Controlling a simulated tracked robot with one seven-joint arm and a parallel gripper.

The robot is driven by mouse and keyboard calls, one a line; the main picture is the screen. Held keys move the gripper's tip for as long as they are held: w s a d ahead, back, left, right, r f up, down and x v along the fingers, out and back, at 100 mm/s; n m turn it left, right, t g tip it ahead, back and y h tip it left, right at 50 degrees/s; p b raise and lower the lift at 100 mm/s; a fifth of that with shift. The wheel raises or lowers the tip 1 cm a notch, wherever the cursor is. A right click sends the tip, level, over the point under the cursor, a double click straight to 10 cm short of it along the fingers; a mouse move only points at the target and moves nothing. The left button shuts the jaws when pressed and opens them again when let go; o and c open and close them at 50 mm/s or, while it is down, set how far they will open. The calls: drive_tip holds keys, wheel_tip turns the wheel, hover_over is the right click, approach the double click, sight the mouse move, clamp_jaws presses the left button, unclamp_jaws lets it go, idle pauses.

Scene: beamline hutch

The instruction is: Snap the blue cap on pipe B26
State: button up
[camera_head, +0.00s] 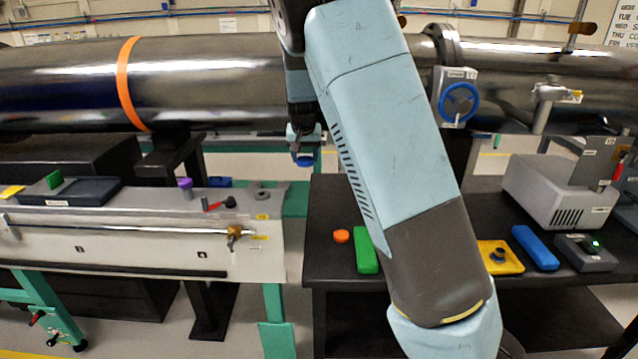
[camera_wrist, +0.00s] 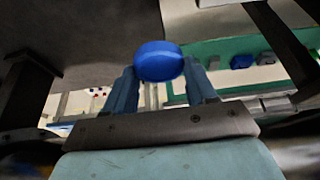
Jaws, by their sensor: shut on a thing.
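The blue cap (camera_wrist: 159,61) is round and sits between the two fingertips of my gripper (camera_wrist: 160,72) in the wrist view. My gripper is shut on it. In the head view my gripper (camera_head: 303,139) points down in front of the large steel pipe, with the blue cap (camera_head: 304,160) at its lower end, in the air over the gap between the two benches. I cannot tell which pipe is B26; no such label is readable. A thin pipe (camera_head: 130,229) with a brass end fitting (camera_head: 235,237) runs along the front of the left bench.
A purple-topped stub (camera_head: 185,187) and a red-handled part (camera_head: 220,203) stand on the left bench (camera_head: 150,250). The right bench carries an orange cap (camera_head: 341,236), a green block (camera_head: 367,252), a yellow tray (camera_head: 514,266) and a blue block (camera_head: 535,248). My arm hides its middle.

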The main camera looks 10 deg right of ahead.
wheel_tip(320, 180, up, 23)
drive_tip(key=s+d+n, duration=0.1)
drive_tip(key=d+n, duration=0.1)
drive_tip(key=s+d+r, duration=0.3)
drive_tip(key=s+r, duration=0.2)
drive_tip(key=r, duration=0.5)
drive_tip(key=s+d+r, duration=0.3)
drive_tip(key=s+r, duration=0.2)
drive_tip(key=r, duration=0.4)
drive_tip(key=shift+y, duration=0.4)
drive_tip(key=shift+f, duration=3.25)
drive_tip(key=shift+f, duration=0.5)
drive_tip(key=o, duration=1.1)
drive_tip(key=shift+d, duration=0.1)
